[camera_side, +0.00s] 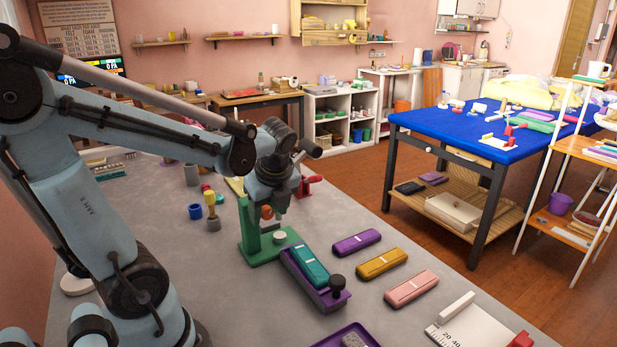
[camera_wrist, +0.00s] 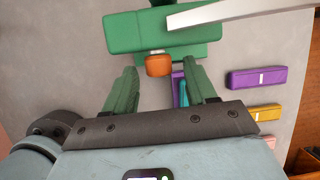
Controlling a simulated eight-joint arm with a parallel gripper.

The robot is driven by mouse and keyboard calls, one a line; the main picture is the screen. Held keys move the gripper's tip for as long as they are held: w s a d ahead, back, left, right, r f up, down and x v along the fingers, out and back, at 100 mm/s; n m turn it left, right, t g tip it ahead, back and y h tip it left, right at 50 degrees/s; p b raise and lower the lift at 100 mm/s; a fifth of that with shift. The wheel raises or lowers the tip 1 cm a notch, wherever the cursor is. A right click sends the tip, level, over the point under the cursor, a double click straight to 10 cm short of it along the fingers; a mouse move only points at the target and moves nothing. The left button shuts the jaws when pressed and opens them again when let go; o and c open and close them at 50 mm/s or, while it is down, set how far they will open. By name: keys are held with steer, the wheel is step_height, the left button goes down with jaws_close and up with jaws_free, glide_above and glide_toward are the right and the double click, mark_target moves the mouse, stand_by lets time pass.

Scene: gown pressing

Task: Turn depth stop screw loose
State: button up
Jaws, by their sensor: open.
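A green press (camera_side: 250,228) stands on the grey bench, with an orange knob (camera_side: 267,212) on it and a round pale pad on its base. I take the orange knob to be the depth stop screw, though no label shows. In the wrist view the press (camera_wrist: 125,34) is at the top and the orange knob (camera_wrist: 159,66) hangs below its edge. My gripper (camera_wrist: 160,76) has its two green fingers spread, one on each side of the knob in the picture, with gaps between. In the side view my gripper (camera_side: 277,203) is at the press's top, its fingers mostly hidden.
A purple holder (camera_side: 322,298) with a teal block (camera_side: 309,266) and black knob stands in front of the press. Purple (camera_side: 357,242), yellow (camera_side: 381,262) and pink (camera_side: 411,288) blocks lie right. A pale bar (camera_wrist: 240,13) crosses above the press in the wrist view.

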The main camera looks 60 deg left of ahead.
steer(key=shift+c, duration=0.4)
jaws_close()
steer(key=shift+s+t, duration=0.15)
steer(key=shift+t, duration=0.25)
steer(key=t, duration=0.3)
steer(key=shift+s+f+n, duration=0.1)
steer(key=shift+s+n, duration=0.2)
steer(key=shift+n, duration=0.1)
steer(key=shift+s+f+n+t, duration=0.15)
steer(key=shift+n+t, duration=0.25)
steer(key=shift+t, duration=1.4)
